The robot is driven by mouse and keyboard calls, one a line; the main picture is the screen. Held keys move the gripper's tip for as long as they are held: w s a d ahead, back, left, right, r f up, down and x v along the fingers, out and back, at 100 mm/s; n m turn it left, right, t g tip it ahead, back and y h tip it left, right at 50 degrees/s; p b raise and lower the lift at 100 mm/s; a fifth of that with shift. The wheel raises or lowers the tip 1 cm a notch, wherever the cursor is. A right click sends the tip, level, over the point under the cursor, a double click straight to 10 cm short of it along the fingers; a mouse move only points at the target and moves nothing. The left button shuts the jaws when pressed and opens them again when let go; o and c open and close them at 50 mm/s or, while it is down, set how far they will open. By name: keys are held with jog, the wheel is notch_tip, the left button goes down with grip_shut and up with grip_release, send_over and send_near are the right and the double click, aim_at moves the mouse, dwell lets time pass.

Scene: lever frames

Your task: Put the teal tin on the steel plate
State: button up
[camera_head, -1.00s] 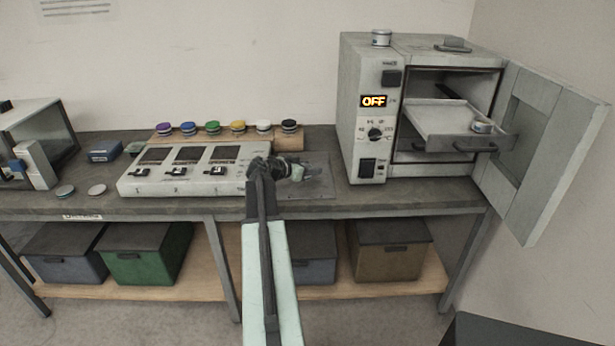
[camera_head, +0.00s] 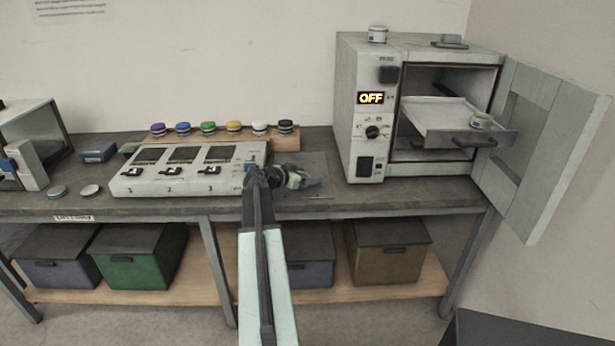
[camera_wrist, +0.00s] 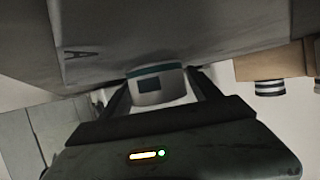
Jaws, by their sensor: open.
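The teal tin (camera_wrist: 155,88), white with a teal band and a dark label, is between the fingers of my gripper (camera_wrist: 160,98) in the wrist view. Its teal-banded end is against or very close to a grey surface; contact is hard to tell. In the head view my gripper (camera_head: 290,180) is low over the steel plate (camera_head: 318,166), a flat grey sheet on the bench right of the slider panel. A small pale-green part of the tin (camera_head: 296,179) shows at the jaws. The jaws are open around the tin.
A panel with numbered sliders (camera_head: 185,180) stands just left of my gripper. Behind is a wooden rack (camera_head: 220,144) with several colored-lid tins. To the right is an oven (camera_head: 350,140) with its door (camera_head: 545,150) open and a tray (camera_head: 440,112) pulled out.

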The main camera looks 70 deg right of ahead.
jog(key=p+v, duration=0.4)
jog(key=v, duration=0.8)
jog(key=shift+d+r, duration=0.1)
jog(key=shift+r, duration=0.1)
